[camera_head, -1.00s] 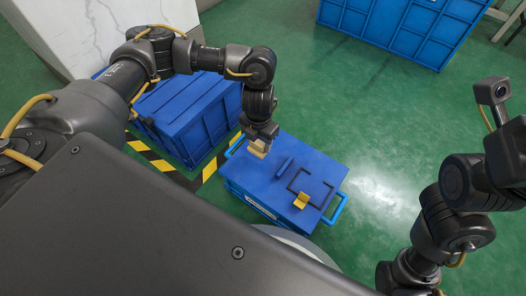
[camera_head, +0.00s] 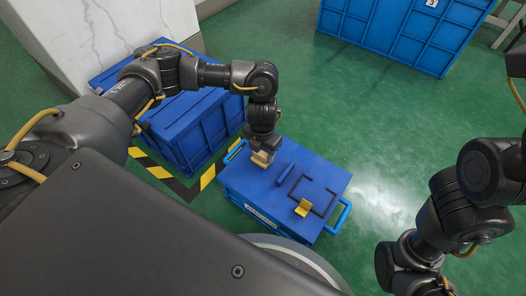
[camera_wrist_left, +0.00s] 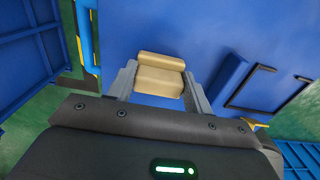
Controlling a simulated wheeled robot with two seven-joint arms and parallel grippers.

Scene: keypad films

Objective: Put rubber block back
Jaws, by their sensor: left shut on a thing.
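My left gripper (camera_head: 262,152) is shut on a tan rubber block (camera_head: 261,159) over the left part of the blue box top. In the left wrist view the rubber block (camera_wrist_left: 160,78) sits between the two fingers (camera_wrist_left: 158,88), with the blue top behind it; I cannot tell whether it touches the top. To its right on the blue box (camera_head: 262,195) are a raised blue bar (camera_head: 284,173) and a black rectangular outline (camera_head: 327,188) with a yellow piece (camera_head: 303,208) at its near edge. My right arm shows at the right, but its gripper is not in view.
A larger blue crate (camera_head: 190,120) stands behind and left of the box, with black-and-yellow floor tape (camera_head: 207,178) between. Another blue crate (camera_head: 390,35) is at the back. Green floor (camera_head: 400,120) is open to the right.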

